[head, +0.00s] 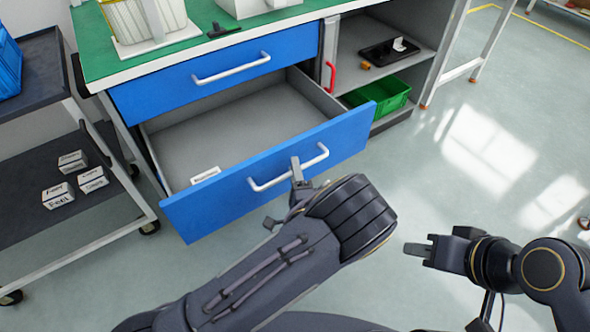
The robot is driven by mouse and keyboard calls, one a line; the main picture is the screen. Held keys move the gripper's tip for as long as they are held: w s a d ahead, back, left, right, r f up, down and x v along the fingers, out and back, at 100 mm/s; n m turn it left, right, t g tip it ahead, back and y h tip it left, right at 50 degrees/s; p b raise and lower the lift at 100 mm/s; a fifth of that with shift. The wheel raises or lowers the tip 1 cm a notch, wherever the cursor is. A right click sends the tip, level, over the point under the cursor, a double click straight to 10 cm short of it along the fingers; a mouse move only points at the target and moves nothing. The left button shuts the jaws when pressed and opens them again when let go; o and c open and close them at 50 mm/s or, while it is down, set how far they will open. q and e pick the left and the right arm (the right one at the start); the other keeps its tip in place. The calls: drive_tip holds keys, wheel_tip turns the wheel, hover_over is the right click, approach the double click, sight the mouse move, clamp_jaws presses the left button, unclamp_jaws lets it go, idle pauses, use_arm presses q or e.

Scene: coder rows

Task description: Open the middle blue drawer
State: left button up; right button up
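A blue drawer (215,207) below the top blue drawer (150,92) is pulled well out of the cabinet, and its grey inside shows. It has a white bar handle (318,158) on its front. My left gripper (297,168) is at the middle of this handle, with a finger across the bar. It appears shut on the handle, though the far finger is hidden. The top drawer is closed, with its own white handle (231,69). My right gripper (418,248) is away to the right over the floor, empty; its finger gap is unclear.
A small white label or box (205,175) lies inside the open drawer. A dark cart (40,190) with several white boxes stands at left. At right, an open shelf holds a black tray (390,52) and a green crate (384,95). The floor at right is clear.

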use_arm(q)
drive_tip(key=v, duration=0.7)
drive_tip(key=shift+s, duration=0.3)
drive_tip(key=shift+d, duration=0.15)
